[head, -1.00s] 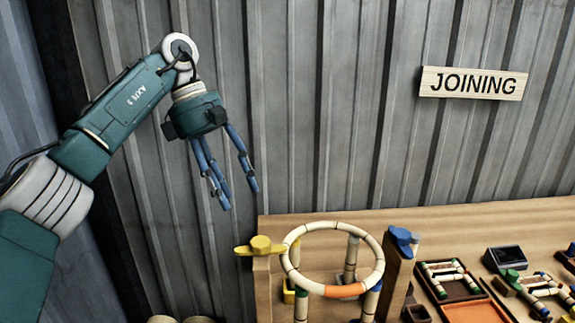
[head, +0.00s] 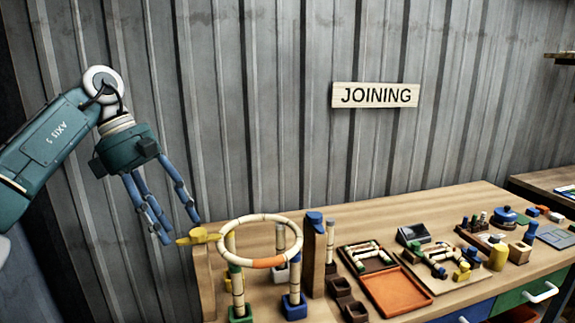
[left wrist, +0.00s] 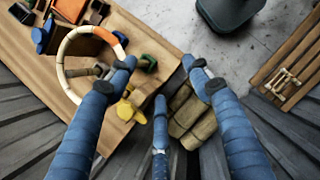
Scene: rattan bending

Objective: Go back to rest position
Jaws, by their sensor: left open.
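My left gripper (head: 178,226) hangs at the left of the head view, with its blue fingers spread and pointing down. It is open and empty. In the head view its fingertips appear just left of a yellow winged knob (head: 198,236) at the workbench's left end; I cannot tell the gap in depth. In the left wrist view my left gripper (left wrist: 158,75) has its fingers apart with nothing between them. The rattan ring (head: 296,240), cream with an orange section, rests on posts on the workbench (head: 420,214). My right gripper is out of view.
An orange tray (head: 392,292) and a dark tray of rattan pieces lie right of the ring. Several small tools and blocks crowd the bench's right part. A corrugated wall (head: 260,90) with a JOINING sign (head: 375,95) stands behind. Tan bundles (left wrist: 190,118) lie beside the bench.

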